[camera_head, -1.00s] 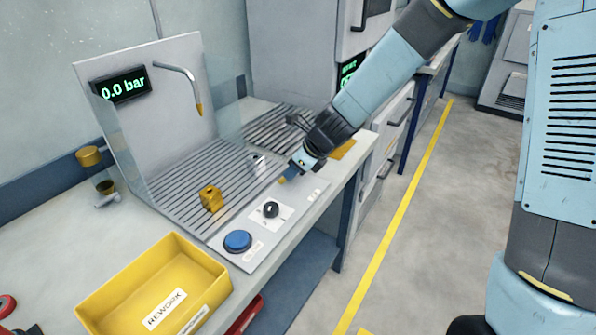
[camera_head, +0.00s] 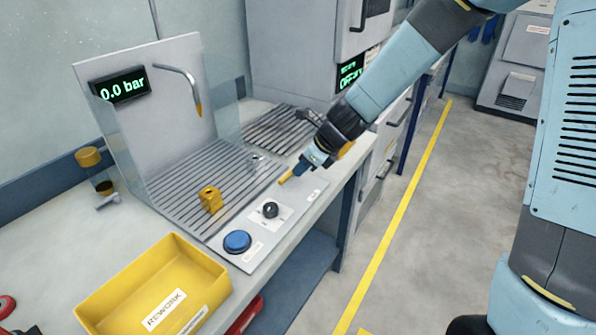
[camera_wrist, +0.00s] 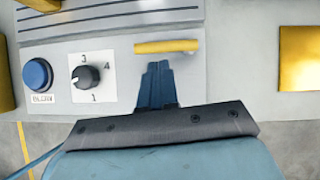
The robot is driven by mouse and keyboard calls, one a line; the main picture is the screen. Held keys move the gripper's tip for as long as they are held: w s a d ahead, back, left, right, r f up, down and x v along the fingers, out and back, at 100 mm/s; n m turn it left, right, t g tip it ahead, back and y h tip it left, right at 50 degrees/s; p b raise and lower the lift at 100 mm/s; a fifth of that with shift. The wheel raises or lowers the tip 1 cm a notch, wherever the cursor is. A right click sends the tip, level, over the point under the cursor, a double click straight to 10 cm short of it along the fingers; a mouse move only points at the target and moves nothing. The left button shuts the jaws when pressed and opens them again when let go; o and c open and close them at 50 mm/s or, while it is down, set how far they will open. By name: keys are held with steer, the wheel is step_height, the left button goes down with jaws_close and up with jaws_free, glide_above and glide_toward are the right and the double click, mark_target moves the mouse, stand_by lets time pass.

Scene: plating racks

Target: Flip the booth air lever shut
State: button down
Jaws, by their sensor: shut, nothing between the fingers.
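The air lever is a short yellow handle (camera_head: 287,177) on the control strip along the booth's front edge. In the wrist view the lever (camera_wrist: 166,46) lies crosswise along the strip, to the right of the dial. My gripper (camera_head: 301,167) is shut and empty right beside the lever's far end in the head view. In the wrist view my gripper's dark blue fingertips (camera_wrist: 158,68) sit just below the handle; I cannot tell whether they touch it. The booth display (camera_head: 123,86) reads 0.0 bar.
A black dial (camera_head: 270,209) and a blue button (camera_head: 238,241) share the strip. A small yellow block (camera_head: 210,199) stands on the slatted grate (camera_head: 180,190). A bent nozzle (camera_head: 190,80) hangs above. A yellow REWORK bin (camera_head: 195,262) is at the front. The aisle floor is clear.

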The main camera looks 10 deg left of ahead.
steer(key=s+d+r+n+t+h, duration=0.1)
steer(key=s+d+r+n+h, duration=0.1)
steer(key=s+d+r+n, duration=0.55)
steer(key=s+d+r+n+t+h, duration=0.1)
steer(key=d+r+n, duration=0.3)
steer(key=d+r, duration=0.75)
steer(key=s+d+r+n+t+h, duration=0.1)
steer(key=s+d+n, duration=0.4)
steer(key=d, duration=0.2)
steer(key=s+d+r+n+h, duration=0.1)
steer(key=s+d+n, duration=0.3)
steer(key=d, duration=0.4)
steer(key=shift+s+d+r+n+t+h, duration=0.15)
steer(key=shift+s+r+n+t+h, duration=0.2)
steer(key=shift+s+h, duration=0.4)
steer(key=shift+w+f, duration=0.1)
